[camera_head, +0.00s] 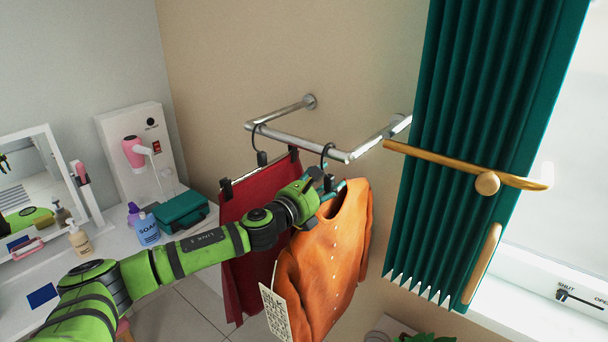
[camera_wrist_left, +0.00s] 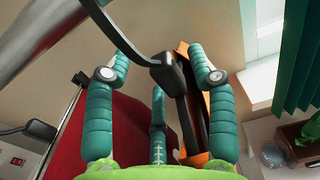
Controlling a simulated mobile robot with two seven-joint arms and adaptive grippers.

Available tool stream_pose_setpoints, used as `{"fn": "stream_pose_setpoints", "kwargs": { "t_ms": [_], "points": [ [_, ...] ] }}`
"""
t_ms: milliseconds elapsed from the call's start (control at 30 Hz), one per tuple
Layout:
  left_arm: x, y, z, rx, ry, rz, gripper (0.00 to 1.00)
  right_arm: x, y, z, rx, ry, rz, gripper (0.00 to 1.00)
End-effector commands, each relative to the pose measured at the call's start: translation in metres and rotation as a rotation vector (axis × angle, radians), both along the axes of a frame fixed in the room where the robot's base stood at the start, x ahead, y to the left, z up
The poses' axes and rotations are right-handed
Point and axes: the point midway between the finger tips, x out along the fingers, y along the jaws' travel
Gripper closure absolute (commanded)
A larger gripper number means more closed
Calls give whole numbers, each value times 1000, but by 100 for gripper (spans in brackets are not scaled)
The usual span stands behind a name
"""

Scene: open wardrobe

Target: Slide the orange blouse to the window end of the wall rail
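The orange blouse (camera_head: 335,250) hangs from a dark hanger whose hook (camera_head: 327,150) sits on the chrome wall rail (camera_head: 300,143), close to the right front corner on the window side. My left gripper (camera_head: 326,182) is at the hanger's neck, just below the rail. In the left wrist view its teal fingers (camera_wrist_left: 160,80) are spread, with the dark hanger neck (camera_wrist_left: 168,73) between them; I see no finger closed on it. Only an orange strip of the blouse (camera_wrist_left: 184,50) shows there. The blouse's far shoulder is partly hidden by the gripper. My right gripper is not in view.
A red garment (camera_head: 250,200) on a clip hanger hangs left of the blouse, partly behind my arm. Bottles and a green case (camera_head: 181,211) stand on the left counter.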

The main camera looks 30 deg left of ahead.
Motion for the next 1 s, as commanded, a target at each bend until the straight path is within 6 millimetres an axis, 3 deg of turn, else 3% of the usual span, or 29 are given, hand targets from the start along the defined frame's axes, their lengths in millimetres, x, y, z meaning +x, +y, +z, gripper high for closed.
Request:
{"fn": "stream_pose_setpoints", "kwargs": {
  "t_ms": [367,1000],
  "points": [
    [-7,2,-3,1,6,2,43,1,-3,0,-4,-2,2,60],
    [-97,9,-3,6,7,2,43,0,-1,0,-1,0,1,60]
  ]
}}
